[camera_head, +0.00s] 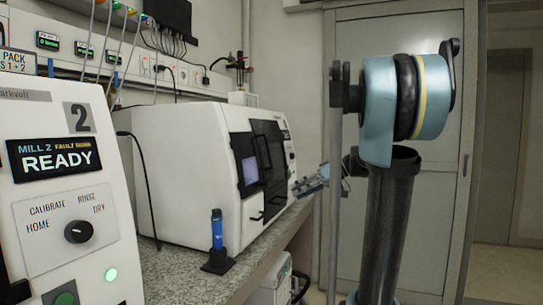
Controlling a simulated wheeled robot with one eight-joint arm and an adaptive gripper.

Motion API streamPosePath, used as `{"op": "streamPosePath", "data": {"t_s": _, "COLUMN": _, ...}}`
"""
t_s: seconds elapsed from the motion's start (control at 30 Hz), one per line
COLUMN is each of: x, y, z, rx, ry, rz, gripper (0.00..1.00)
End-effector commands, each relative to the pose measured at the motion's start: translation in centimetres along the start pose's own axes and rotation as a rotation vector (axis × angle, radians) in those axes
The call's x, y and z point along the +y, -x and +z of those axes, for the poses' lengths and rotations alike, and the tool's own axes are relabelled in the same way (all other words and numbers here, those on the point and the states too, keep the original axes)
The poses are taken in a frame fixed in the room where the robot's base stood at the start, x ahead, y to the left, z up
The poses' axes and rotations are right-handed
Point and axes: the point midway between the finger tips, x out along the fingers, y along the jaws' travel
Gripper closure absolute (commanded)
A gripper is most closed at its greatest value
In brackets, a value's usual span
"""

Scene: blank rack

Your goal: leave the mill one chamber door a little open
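A white machine (185,165) stands on the bench in the middle, with a dark-framed chamber door (264,155) on its front face. I see no number on it, so I cannot tell for sure that it is mill one. The door is seen at a steep angle, and I cannot tell whether it is shut or slightly open. Dark handle-like parts show low on the front. My gripper (308,183) is small in view, just right of the machine's front, and appears apart from it. Its fingers are too small and angled to show whether they are open.
Mill 2 (70,215), showing READY, fills the left foreground. A blue cylinder in a black stand (217,240) is on the granite bench (185,280) before the white machine. Cables hang from the wall. A grey door (400,60) is behind my arm; floor shows at right.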

Motion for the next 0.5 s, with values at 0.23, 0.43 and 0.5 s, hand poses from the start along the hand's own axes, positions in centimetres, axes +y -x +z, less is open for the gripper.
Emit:
{"op": "streamPosePath", "data": {"t_s": 0.23, "x": 4.0, "y": 4.4, "z": -8.9, "rx": 0.248, "ry": 0.260, "rz": -0.112, "gripper": 0.70}}
{"op": "streamPosePath", "data": {"t_s": 0.43, "x": 6.4, "y": 7.7, "z": -13.2, "rx": 0.410, "ry": 0.429, "rz": -0.147, "gripper": 0.70}}
{"op": "streamPosePath", "data": {"t_s": 0.5, "x": 7.0, "y": 8.5, "z": -13.9, "rx": 0.446, "ry": 0.465, "rz": -0.150, "gripper": 0.70}}
